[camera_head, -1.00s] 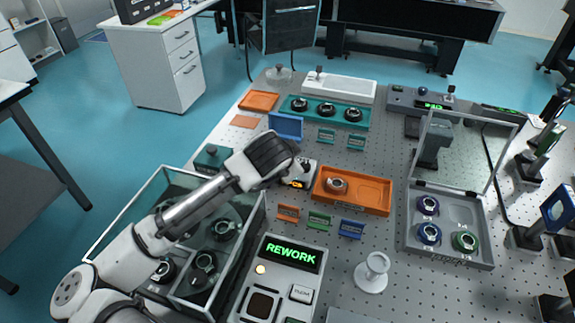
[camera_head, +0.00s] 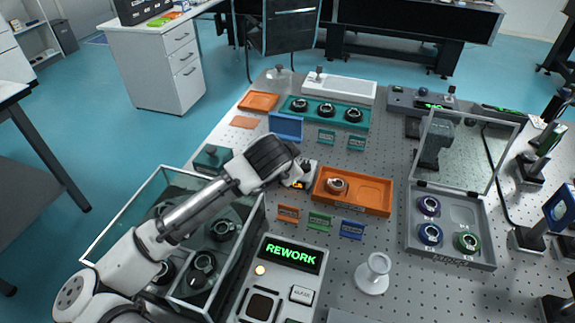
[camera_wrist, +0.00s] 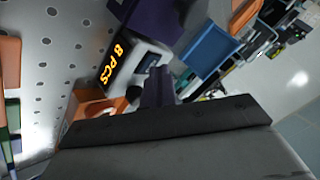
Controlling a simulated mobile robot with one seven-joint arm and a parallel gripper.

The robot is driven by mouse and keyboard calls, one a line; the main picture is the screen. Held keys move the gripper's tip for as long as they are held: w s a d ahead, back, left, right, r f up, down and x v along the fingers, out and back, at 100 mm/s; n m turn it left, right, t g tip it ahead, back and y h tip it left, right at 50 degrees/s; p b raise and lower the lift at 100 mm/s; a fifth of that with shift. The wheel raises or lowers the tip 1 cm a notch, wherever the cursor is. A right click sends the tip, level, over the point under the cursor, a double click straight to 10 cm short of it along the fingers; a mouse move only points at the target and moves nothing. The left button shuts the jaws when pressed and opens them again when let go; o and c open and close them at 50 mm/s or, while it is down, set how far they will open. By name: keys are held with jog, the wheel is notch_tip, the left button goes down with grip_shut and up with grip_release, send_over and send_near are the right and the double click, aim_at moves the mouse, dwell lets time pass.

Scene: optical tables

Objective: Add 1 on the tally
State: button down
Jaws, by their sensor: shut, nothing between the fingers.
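The tally counter (camera_head: 299,185) is a small device with an orange lit display, left of the orange tray. In the wrist view the tally display (camera_wrist: 117,62) reads "8 PCS". My gripper (camera_head: 303,172) is shut and empty, right at the tally and covering part of it in the head view. In the wrist view a dark fingertip (camera_wrist: 158,86) is close beside the tally's housing. I cannot tell whether it touches the tally, and the button is not clearly visible.
The orange tray (camera_head: 376,207) with a ring-shaped part sits right of the tally. Orange, green and blue labels stand in front, near a panel reading "REWORK" (camera_head: 291,254). A glass-walled box (camera_head: 118,213) lies under my arm.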

jog(key=shift+r+p, duration=0.55)
jog(key=shift+r, duration=0.25)
notch_tip(320, 180, up, 5)
jog(key=p, duration=0.3)
jog(key=shift+p, duration=0.3)
dwell(0.8)
